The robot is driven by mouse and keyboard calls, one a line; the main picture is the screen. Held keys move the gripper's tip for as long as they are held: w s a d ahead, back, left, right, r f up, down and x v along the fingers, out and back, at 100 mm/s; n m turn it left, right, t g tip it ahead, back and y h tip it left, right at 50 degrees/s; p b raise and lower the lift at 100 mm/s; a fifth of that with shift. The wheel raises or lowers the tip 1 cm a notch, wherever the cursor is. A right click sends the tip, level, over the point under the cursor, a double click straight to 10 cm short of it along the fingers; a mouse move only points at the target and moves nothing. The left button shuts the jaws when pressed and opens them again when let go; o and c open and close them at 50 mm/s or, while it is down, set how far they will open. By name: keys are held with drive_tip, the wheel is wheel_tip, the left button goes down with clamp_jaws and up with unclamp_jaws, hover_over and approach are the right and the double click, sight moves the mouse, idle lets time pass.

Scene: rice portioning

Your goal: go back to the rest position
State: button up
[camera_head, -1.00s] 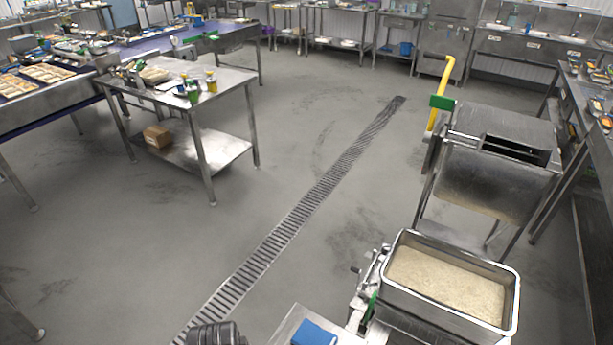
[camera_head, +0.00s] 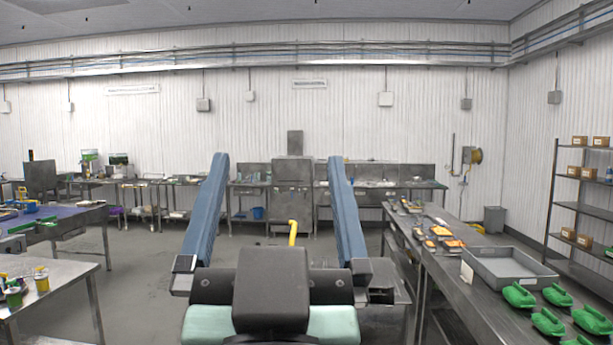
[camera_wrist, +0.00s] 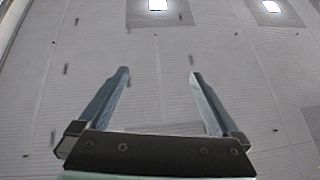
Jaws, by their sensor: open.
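My gripper (camera_head: 278,185) is raised in front of the head camera, its two long blue fingers wide apart and pointing up and away. Nothing is between the fingers. The wrist view also shows my gripper (camera_wrist: 160,75) open and empty, with only the ceiling and its lights behind it.
A steel table (camera_head: 455,283) on the right holds a grey tray (camera_head: 545,282) and several green scoops (camera_head: 519,295). A shelf rack (camera_head: 583,207) stands at far right. Another steel table (camera_head: 65,272) is at left. Floor (camera_head: 140,290) between the left table and my gripper is clear.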

drive_tip(key=s+d+r+t+h, duration=0.1)
drive_tip(key=s+d+r+t, duration=0.1)
drive_tip(key=s+r, duration=0.2)
drive_tip(key=shift+s+d+r+h, duration=0.15)
drive_tip(key=shift+s+r+h, duration=0.1)
drive_tip(key=shift+s+h, duration=0.15)
